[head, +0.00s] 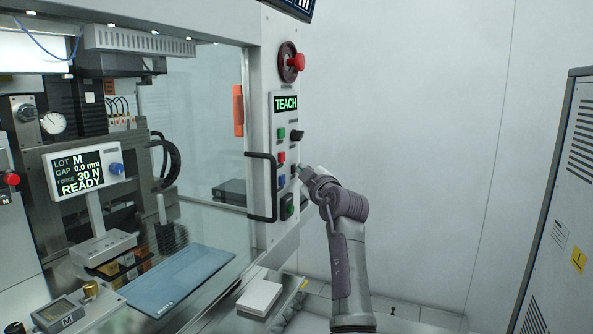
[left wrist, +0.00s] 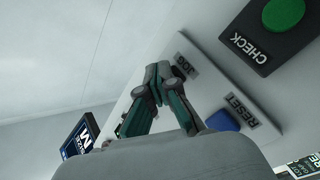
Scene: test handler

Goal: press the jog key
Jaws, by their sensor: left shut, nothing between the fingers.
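The control panel (head: 285,140) stands upright on the machine's front edge, with a lit TEACH display (head: 286,103). My left gripper (head: 299,171) is at its lower part, fingers shut and empty. In the left wrist view the shut fingertips (left wrist: 159,74) are right beside the JOG label (left wrist: 185,65). The jog key itself is hidden behind the fingers, and I cannot tell whether they touch it. The blue RESET button (left wrist: 222,121) is next to the fingers, and the green CHECK button (left wrist: 283,14) is farther off. My right gripper is not in view.
A black door handle (head: 262,187) stands out just left of the panel. A red emergency button (head: 298,62) sits above. The READY display (head: 84,172) is behind the glass. A grey cabinet (head: 560,200) stands at right, with free room between.

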